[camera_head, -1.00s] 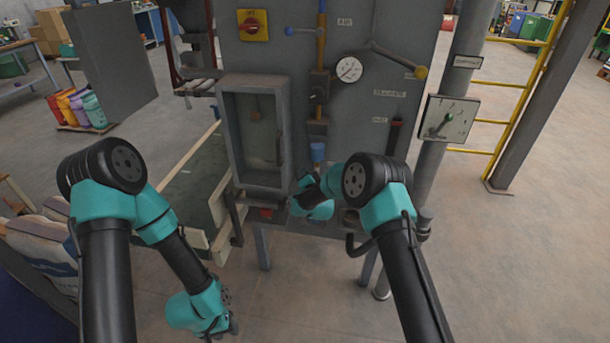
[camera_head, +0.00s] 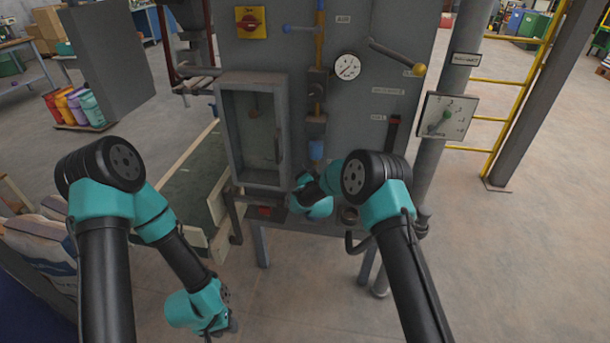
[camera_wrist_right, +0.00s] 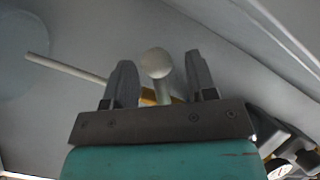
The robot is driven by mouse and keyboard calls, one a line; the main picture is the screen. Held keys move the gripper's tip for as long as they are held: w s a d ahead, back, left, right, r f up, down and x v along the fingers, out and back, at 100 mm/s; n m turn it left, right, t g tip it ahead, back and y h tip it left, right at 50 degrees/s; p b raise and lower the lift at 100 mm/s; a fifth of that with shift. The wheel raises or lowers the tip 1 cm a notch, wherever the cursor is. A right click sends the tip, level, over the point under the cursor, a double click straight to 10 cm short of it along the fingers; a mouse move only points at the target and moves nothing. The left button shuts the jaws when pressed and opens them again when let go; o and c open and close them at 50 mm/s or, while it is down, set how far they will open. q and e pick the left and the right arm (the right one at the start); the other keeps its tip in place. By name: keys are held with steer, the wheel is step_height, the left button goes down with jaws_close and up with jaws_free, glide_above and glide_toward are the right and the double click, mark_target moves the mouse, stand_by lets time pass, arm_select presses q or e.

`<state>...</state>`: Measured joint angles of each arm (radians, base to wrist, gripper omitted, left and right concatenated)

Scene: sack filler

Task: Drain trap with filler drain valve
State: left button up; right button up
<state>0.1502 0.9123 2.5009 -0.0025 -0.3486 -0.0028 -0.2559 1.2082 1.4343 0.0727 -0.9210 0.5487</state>
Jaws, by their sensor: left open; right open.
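The blue cylindrical part (camera_head: 316,150) hangs below the yellow pipe (camera_head: 320,45) on the grey cabinet front. I cannot tell whether it is the trap. My right gripper (camera_head: 297,203) is low at the cabinet front, below that blue part and partly hidden by its own arm. In the right wrist view its two fingers are open, with a pale ball knob (camera_wrist_right: 155,62) on a short stem between them. No clear grip on the knob shows. A yellow part (camera_wrist_right: 149,96) shows behind the knob's stem. My left gripper (camera_head: 231,325) hangs open at lower left, away from the cabinet.
A framed window box (camera_head: 232,135) stands left of the blue part. A round gauge (camera_head: 347,66), a yellow-knobbed lever (camera_head: 400,57) and a dial plate (camera_head: 446,118) are to the right. A red and yellow switch (camera_head: 251,22) is above. The floor at right is clear.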

steer(key=v, duration=1.7)
steer(key=shift+s, duration=0.25)
